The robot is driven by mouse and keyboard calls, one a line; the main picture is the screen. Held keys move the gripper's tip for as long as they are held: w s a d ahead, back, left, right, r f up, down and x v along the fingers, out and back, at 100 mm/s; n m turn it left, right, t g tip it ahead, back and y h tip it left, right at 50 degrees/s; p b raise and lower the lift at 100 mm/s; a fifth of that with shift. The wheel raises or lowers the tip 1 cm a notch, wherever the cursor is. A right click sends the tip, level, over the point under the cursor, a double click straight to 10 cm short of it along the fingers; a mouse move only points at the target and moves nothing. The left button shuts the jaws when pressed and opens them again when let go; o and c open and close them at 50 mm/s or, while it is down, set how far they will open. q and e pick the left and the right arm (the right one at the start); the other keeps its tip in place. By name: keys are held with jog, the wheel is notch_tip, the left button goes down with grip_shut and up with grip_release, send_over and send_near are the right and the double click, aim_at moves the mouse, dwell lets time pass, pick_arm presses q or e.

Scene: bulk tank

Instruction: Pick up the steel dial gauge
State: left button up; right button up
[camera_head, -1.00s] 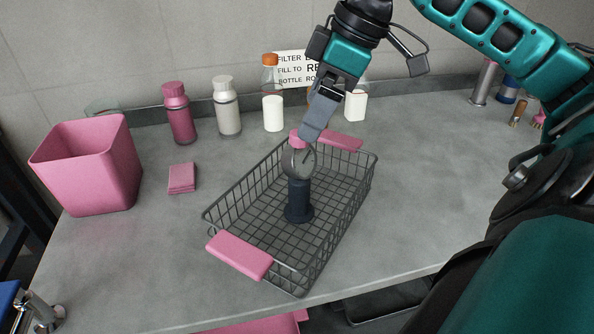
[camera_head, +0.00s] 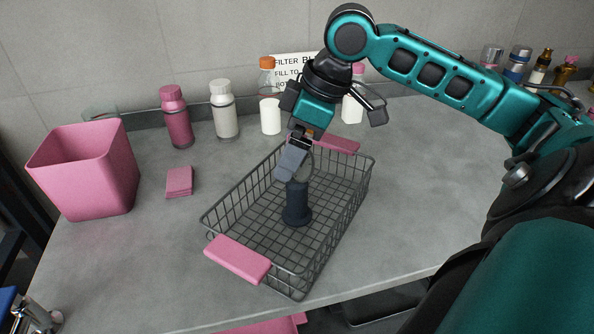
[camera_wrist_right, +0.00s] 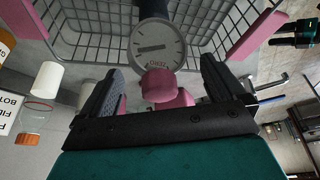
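The steel dial gauge (camera_wrist_right: 158,46) has a round grey-white face with a dark needle and a pink knob (camera_wrist_right: 158,85). It stands upright on a dark blue post (camera_head: 297,205) inside the wire basket (camera_head: 262,232). In the head view my right gripper hides much of the dial. My right gripper (camera_head: 288,176) is above the basket, pointing down at the gauge. In the wrist view the right gripper (camera_wrist_right: 160,80) is open, fingers wide apart on either side of the pink knob, with no clear contact. My left gripper is not in view.
The basket has pink handles (camera_head: 237,258) at both ends. A pink bin (camera_head: 85,170) and folded pink cloth (camera_head: 179,182) are on the left. A pink bottle (camera_head: 176,118), a white bottle (camera_head: 224,112) and other containers line the back wall. The counter right of the basket is clear.

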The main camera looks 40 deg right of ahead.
jog(key=c, duration=1.7)
